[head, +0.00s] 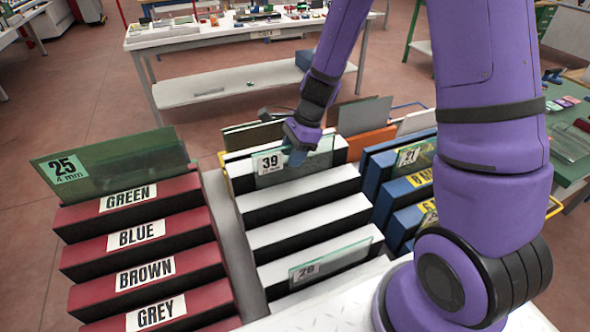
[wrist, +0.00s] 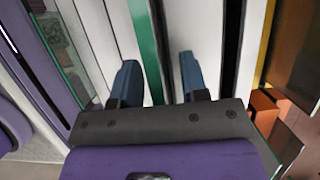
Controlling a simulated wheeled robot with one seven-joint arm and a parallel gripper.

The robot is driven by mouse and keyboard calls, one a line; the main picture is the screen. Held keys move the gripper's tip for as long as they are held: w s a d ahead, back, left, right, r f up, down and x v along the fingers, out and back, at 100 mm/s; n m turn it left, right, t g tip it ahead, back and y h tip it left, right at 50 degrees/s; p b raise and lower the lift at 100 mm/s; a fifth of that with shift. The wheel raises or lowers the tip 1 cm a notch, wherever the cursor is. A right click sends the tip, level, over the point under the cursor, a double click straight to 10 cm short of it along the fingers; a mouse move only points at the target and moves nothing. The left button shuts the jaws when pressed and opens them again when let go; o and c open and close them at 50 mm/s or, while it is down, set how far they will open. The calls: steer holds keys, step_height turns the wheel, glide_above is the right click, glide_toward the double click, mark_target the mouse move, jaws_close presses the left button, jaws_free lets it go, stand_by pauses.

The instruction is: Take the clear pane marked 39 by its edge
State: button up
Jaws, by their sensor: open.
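The clear pane marked 39 (head: 318,158) stands on edge in the rearmost slot of the white rack (head: 262,213), with its label at its left end. My gripper (head: 296,157) is over the pane's top edge, pointing down. In the wrist view the pane shows as a green strip (wrist: 146,45). It runs between the two blue fingers of my gripper (wrist: 159,76), nearer the left finger. The fingers are apart, and a gap shows on both sides of the strip. How far down the fingers reach beside the pane is hard to tell.
A green pane marked 25 (head: 115,166) stands in the red rack (head: 135,222) on the left. Another clear pane (head: 330,262) stands nearer in the white rack. A blue rack (head: 402,190) holds a pane marked 21 on the right. More panes stand close behind the white rack.

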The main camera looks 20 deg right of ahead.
jaws_close()
